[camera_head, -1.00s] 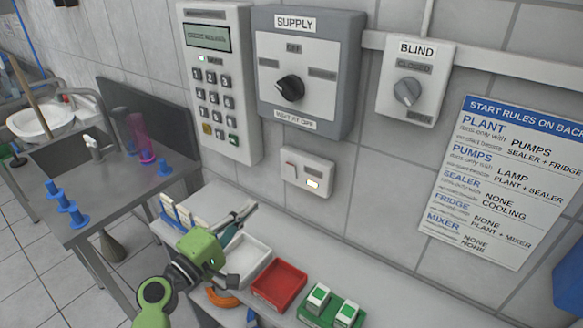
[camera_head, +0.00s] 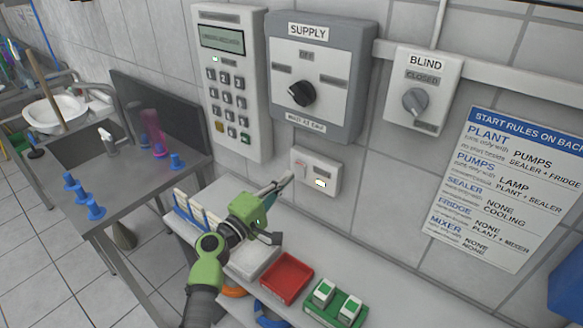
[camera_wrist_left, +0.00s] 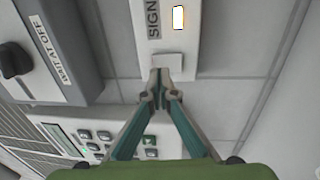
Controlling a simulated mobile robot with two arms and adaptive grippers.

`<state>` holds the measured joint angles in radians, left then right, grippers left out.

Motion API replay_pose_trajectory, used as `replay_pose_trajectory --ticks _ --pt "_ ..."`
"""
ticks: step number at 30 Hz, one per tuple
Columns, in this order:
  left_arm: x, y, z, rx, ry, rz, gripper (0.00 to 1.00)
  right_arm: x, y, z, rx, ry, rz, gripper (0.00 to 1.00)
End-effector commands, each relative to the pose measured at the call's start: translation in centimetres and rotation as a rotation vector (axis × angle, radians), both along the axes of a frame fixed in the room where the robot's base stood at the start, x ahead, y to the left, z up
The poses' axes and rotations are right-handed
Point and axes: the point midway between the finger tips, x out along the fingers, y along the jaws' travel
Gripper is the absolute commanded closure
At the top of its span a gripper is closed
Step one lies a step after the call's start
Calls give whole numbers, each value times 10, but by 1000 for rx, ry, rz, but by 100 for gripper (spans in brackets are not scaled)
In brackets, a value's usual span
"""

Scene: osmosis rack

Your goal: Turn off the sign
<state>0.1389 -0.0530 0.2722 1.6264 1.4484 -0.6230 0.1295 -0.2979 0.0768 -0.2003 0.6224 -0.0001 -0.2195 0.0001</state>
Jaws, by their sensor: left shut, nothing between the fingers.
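The sign switch box (camera_head: 329,172) is a small white plate on the tiled wall, below the SUPPLY panel. It has a pale rocker (camera_wrist_left: 166,60) and a lit white window with an orange edge (camera_wrist_left: 178,17). The wrist view shows the label SIGN (camera_wrist_left: 154,18) beside the window. My left gripper (camera_head: 289,177) is shut and empty, its fingers pointing at the rocker. In the left wrist view its fingertips (camera_wrist_left: 161,78) sit at the rocker's near edge; I cannot tell whether they touch it. My right gripper is not in view.
The SUPPLY panel (camera_head: 347,75) and keypad box (camera_head: 238,136) are above and left; the BLIND switch (camera_head: 432,68) is upper right. On the shelf below are a red tray (camera_head: 286,278), a white tray (camera_head: 247,265) and green-white blocks (camera_head: 335,302). The wall around the sign switch's right side is clear.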

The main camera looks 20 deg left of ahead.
Motion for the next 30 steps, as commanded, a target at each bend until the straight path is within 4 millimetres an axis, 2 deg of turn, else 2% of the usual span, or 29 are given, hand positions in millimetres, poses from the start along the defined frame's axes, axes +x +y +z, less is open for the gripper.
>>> replay_pose_trajectory --ticks 3,9,20,24,30 --pt "15 -5 4 -2 1 1 100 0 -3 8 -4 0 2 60" --pt "27 -9 3 -1 1 1 100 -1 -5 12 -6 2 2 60" --pt "28 -10 3 0 1 1 100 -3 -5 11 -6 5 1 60" --pt "34 -12 2 5 -2 0 100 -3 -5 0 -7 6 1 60" --pt "33 -12 5 1 2 0 100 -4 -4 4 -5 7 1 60"
